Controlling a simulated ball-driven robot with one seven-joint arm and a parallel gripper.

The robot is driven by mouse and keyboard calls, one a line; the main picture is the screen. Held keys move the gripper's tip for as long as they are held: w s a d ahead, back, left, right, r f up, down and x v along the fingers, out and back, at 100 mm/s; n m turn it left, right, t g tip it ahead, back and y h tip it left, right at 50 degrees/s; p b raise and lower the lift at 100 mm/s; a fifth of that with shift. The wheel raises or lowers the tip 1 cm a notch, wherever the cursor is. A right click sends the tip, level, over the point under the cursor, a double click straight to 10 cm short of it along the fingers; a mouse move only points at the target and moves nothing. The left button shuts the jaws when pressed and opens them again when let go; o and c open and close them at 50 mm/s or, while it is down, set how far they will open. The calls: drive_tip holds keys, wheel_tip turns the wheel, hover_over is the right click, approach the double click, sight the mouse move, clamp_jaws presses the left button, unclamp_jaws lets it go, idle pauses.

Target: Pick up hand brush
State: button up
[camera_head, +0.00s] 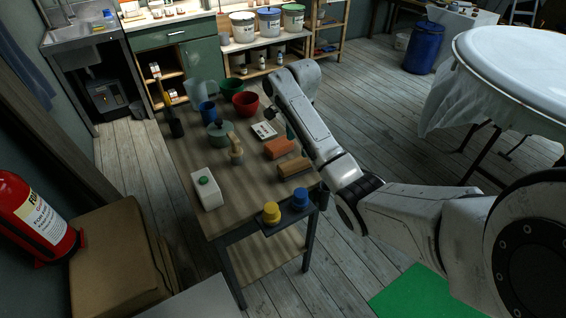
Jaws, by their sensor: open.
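The hand brush is hard to single out at this size. A tan, wood-coloured block (293,167) lies near the right edge of the work table and may be it. A dark-headed tool with a yellow handle (173,122) at the table's far left edge could also be a brush. My gripper (271,114) is mostly hidden by my arm; only a small dark part shows above the table's right side, beyond the tan block. It is open, and I see nothing held.
The work table (190,158) also bears an orange block (280,148), a white container with green cap (206,189), bowls (245,104), a blue cup (208,112) and a wooden-handled tool (236,152). Yellow (271,213) and blue (300,199) pots stand at its front. A white-covered round table (520,60) is right.

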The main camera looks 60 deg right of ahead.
drive_tip(key=shift+w+d+f, duration=0.1)
drive_tip(key=shift+f, duration=0.3)
hover_over(297, 162)
drive_tip(key=f, duration=0.4)
drive_tip(key=shift+a+f, duration=0.1)
drive_tip(key=shift+a, duration=0.15)
drive_tip(key=shift+d+f+p, duration=0.2)
drive_tip(key=shift+f+p, duration=0.2)
drive_tip(key=shift+f, duration=2.45)
drive_tip(key=shift+c, duration=0.4)
drive_tip(key=c, duration=1)
drive_tip(key=shift+r, duration=0.15)
